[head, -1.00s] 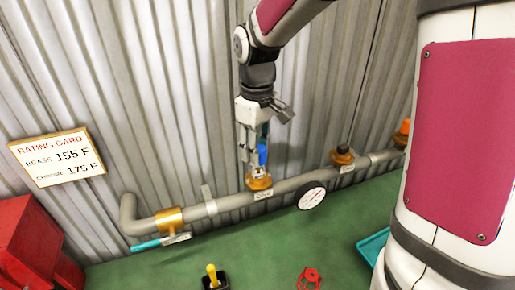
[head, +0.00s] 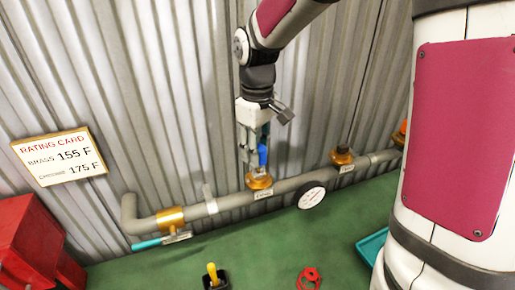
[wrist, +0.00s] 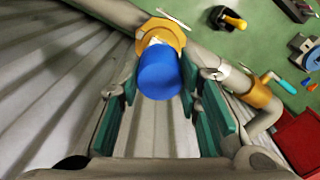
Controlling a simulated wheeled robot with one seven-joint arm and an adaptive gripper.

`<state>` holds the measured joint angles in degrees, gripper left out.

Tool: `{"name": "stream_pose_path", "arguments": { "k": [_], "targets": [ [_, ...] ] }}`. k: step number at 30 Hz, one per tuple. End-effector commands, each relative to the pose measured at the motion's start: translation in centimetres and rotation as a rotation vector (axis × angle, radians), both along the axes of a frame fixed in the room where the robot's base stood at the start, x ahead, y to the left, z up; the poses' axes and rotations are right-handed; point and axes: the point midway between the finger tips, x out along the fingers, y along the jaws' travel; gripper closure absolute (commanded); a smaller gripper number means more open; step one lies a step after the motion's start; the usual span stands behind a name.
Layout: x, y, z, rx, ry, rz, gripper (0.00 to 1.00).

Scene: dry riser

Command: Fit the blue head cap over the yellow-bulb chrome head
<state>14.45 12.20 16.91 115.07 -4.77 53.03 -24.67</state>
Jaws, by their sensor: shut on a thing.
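The blue head cap (wrist: 160,74) is between the finger pads of my gripper (wrist: 161,92) in the wrist view. In the head view my gripper (head: 256,152) points down, and the blue cap shows at its fingertips (head: 263,155). The gripper is shut on the cap, just above an orange-brass fitting (head: 259,181) on the grey pipe. A small pale part (wrist: 156,41) shows between cap and fitting. The yellow bulb and chrome head cannot be made out clearly; the cap and fingers hide most of that spot. I cannot tell whether the cap touches the head.
The grey pipe (head: 285,186) runs along the corrugated wall. It carries a round gauge (head: 312,196) and another fitting with a dark top (head: 342,155). A yellow-handled tool (head: 213,275), red wheel (head: 309,279), teal tray (head: 372,246) and red box (head: 35,245) stand on the green surface.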

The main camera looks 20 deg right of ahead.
Motion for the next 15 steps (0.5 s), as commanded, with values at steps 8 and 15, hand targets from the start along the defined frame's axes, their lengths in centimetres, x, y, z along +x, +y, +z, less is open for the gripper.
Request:
{"name": "stream_pose_path", "arguments": {
  "k": [8,15],
  "targets": [
    [0.0,0.0,-0.7,0.0,0.0,0.0,0.78],
    [0.0,0.0,-1.2,0.0,0.001,0.001,0.78]
  ]
}}
